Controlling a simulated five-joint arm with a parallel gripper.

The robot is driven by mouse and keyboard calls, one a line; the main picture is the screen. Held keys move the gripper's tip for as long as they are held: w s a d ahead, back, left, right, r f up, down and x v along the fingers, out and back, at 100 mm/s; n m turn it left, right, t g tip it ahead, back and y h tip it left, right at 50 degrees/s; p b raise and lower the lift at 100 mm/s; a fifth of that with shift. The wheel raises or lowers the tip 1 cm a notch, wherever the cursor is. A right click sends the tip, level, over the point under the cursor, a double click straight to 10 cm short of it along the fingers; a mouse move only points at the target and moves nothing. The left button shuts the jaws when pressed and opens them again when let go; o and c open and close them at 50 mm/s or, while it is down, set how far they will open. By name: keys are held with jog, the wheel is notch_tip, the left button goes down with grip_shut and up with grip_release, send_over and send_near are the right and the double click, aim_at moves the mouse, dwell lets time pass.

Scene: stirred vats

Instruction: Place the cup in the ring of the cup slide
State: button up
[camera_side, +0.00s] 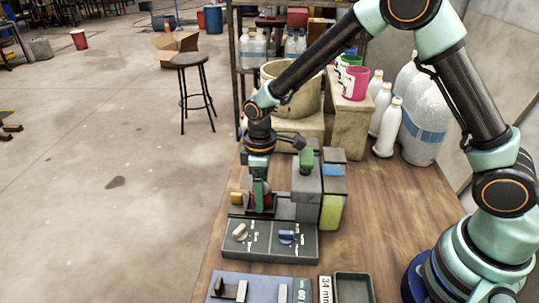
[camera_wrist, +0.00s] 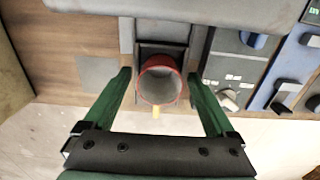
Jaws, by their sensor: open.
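The red cup (camera_wrist: 145,93) has a grey inside and appears upright, seen from above in the wrist view. In the side view the cup (camera_side: 267,203) shows only partly behind my finger. It stands at the dark cup slide (camera_wrist: 177,50), on the left of the grey machine. The ring's edge is hidden by the cup, so I cannot tell how it is seated. My gripper (camera_wrist: 159,75) is open, with one green finger on each side of the cup and visible gaps. In the side view my gripper (camera_side: 259,188) is low over the slide.
A panel with a white knob and a blue knob (camera_side: 286,237) lies in front of the slide. The grey machine (camera_side: 306,185) stands close on the right. A yellow tab (camera_wrist: 156,112) shows beside the cup. Bottles (camera_side: 390,120) and a pink cup (camera_side: 355,83) are farther back.

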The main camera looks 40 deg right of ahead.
notch_tip(320, 180, up, 12)
jog(key=s+d+r+m+t, duration=0.1)
jog(key=d+r, duration=0.1)
jog(key=s+d+r+m, duration=0.1)
jog(key=s+d+r, duration=0.1)
jog(key=r, duration=0.1)
jog(key=s+d+r+m+t, duration=0.1)
jog(key=s+d+r+m, duration=0.1)
jog(key=shift+s+d+r+t, duration=0.1)
jog(key=shift+d+r+t, duration=0.1)
jog(key=shift+r+t, duration=0.15)
jog(key=s+d+r+m+t, duration=0.1)
jog(key=s+d+m+t, duration=0.2)
jog(key=s+d+m, duration=0.2)
jog(key=s, duration=0.3)
jog(key=shift+d+r, duration=0.25)
jog(key=shift+d, duration=0.1)
jog(key=shift+s, duration=0.1)
